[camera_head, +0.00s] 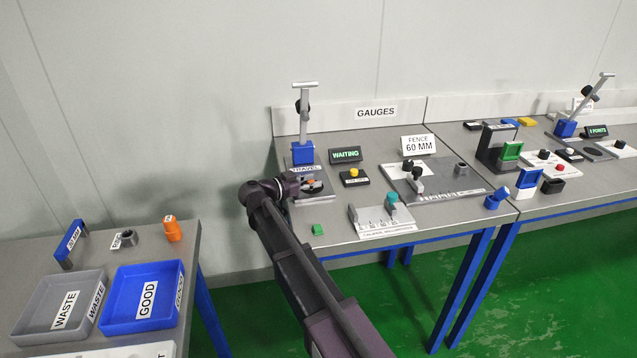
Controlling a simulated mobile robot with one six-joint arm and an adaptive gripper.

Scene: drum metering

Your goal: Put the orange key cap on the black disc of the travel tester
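The travel tester stands at the left of the gauge table, with a blue block (302,153) on a grey post and a label reading TRAVEL. A small orange piece (311,182), apparently the orange key cap, shows at the front of the tester. A dark patch just below it may be the black disc, but most of that spot is covered. My gripper (308,185) is right at this place, reaching in from the left. Its fingers are too small and blurred to tell whether they hold the cap or stand beside it.
A display reading WAITING (345,155) and a yellow button box (354,177) stand to the right. The left table holds a grey WASTE tray (38,322), a blue GOOD tray (120,325) and an orange cylinder (173,231).

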